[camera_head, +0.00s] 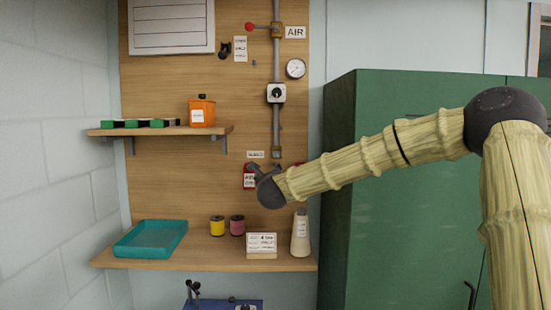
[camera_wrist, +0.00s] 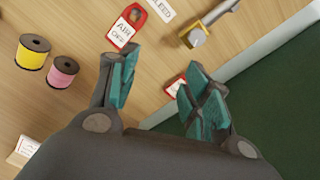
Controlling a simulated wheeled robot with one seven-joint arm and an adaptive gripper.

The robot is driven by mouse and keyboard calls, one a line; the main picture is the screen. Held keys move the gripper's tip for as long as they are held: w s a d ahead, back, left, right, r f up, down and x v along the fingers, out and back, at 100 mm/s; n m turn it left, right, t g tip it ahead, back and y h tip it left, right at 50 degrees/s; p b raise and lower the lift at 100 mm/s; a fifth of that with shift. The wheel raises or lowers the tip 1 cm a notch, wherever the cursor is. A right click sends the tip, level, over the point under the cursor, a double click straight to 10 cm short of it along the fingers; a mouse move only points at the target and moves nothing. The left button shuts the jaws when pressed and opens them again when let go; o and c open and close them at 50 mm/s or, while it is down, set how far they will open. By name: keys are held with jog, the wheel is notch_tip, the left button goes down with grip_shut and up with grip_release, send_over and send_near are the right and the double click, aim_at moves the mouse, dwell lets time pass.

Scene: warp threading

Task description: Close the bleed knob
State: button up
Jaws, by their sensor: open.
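The bleed knob (camera_wrist: 197,38) is a small pale round piece on a brass fitting in the upper right of the wrist view, at the lower end of the grey air pipe (camera_head: 276,128). The white bleed label (camera_wrist: 161,7) is beside it. The knob lies beyond the fingertips, toward the top of the wrist view, with no visible contact. My gripper also shows in the head view (camera_head: 265,171), just below the pipe's end.
A red AIR OFF tag (camera_wrist: 126,27) hangs near the left finger; another red tag (camera_wrist: 175,86) is partly behind the right finger. A green cabinet (camera_head: 400,240) stands right.

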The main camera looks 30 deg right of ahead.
aim_at(277, 154)
notch_tip(277, 154, up, 5)
jog(key=d+m+h, duration=0.1)
jog(key=d+m, duration=0.2)
jog(key=p+x, duration=0.1)
jog(key=x, duration=0.2)
jog(key=p+x, duration=0.2)
jog(key=x, duration=0.1)
jog(key=p+x, duration=0.1)
jog(key=x, duration=0.2)
jog(key=shift+s+d+r, duration=0.1)
jog(key=shift+r, duration=0.2)
jog(key=shift+p+x, duration=0.55)
jog(key=shift+x, duration=0.3)
jog(key=shift+f, duration=0.1)
jog(key=c, duration=1)
